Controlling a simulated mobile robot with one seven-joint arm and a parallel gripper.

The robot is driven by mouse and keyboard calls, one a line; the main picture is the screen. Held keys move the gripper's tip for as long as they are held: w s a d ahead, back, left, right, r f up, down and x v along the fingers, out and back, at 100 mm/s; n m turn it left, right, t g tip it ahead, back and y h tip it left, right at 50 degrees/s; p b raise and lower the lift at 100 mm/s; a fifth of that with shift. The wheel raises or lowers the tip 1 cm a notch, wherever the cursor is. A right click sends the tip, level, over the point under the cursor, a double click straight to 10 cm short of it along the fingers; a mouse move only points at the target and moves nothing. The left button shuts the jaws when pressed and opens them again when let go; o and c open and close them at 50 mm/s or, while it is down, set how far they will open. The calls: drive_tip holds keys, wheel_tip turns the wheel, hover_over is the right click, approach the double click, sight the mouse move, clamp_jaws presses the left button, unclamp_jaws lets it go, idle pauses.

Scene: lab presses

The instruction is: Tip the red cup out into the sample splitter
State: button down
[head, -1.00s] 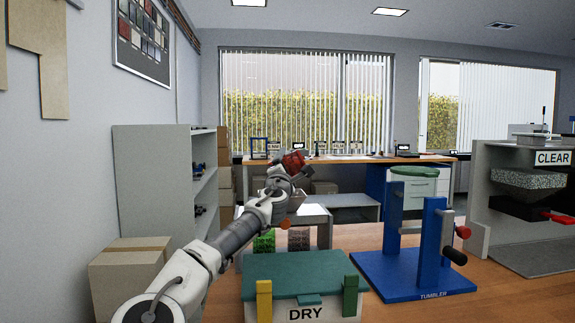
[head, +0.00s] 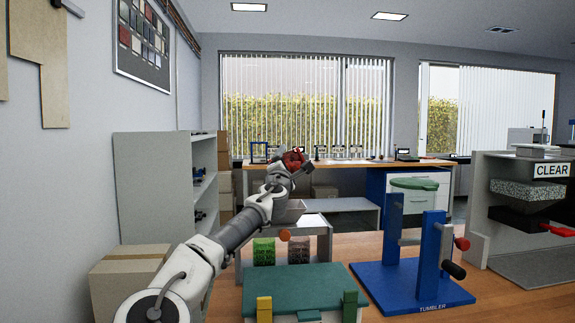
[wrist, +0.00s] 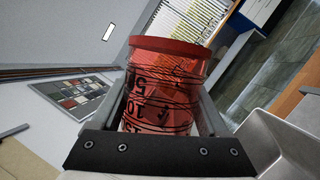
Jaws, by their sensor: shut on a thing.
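The red cup (head: 293,158) is held high at the end of my arm in the head view. In the wrist view the see-through red cup (wrist: 165,85) has a thicker red rim and black scale marks. My gripper (head: 292,168) is shut on the cup, with a finger on each side of it. The sample splitter, a grey stand with a hopper (head: 289,212), is below and beside the cup, partly behind my arm. A pale metal tray-like edge at the lower right of the wrist view (wrist: 278,135) looks like its hopper. I cannot make out the cup's contents.
A green bin (head: 264,251) and a brown-grey bin (head: 299,250) sit under the hopper. A green-lidded box (head: 305,290) stands in front, and the blue tumbler (head: 415,285) at right. A grey shelf (head: 155,190) and cardboard boxes (head: 125,275) stand left.

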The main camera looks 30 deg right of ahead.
drive_tip(key=shift+r+m+p, duration=0.4)
drive_tip(key=shift+m+p, duration=0.3)
drive_tip(key=m+g+p, duration=0.1)
drive_tip(key=m+p, duration=0.1)
drive_tip(key=m, duration=0.1)
drive_tip(key=shift+r+g, duration=0.25)
drive_tip(key=shift+g, duration=0.15)
drive_tip(key=m+g+p, duration=0.1)
drive_tip(key=m, duration=0.1)
drive_tip(key=m+p, duration=0.2)
drive_tip(key=shift+r+m+g, duration=0.15)
drive_tip(key=shift+m+g, duration=0.25)
drive_tip(key=m+g+y+p, duration=0.1)
drive_tip(key=m+p, duration=0.2)
drive_tip(key=shift+r+m, duration=0.15)
drive_tip(key=shift+m, duration=0.25)
drive_tip(key=m+p, duration=0.1)
drive_tip(key=m+y+p, duration=0.2)
drive_tip(key=m+p, duration=0.1)
drive_tip(key=shift+s+d+r, duration=0.1)
drive_tip(key=shift+r, duration=0.15)
drive_tip(key=m+y+p, duration=0.2)
drive_tip(key=m, duration=0.1)
drive_tip(key=shift+f+m+y, duration=0.15)
drive_tip(key=shift+m+y, duration=0.15)
drive_tip(key=shift+m, duration=0.2)
drive_tip(key=shift+f, duration=0.1)
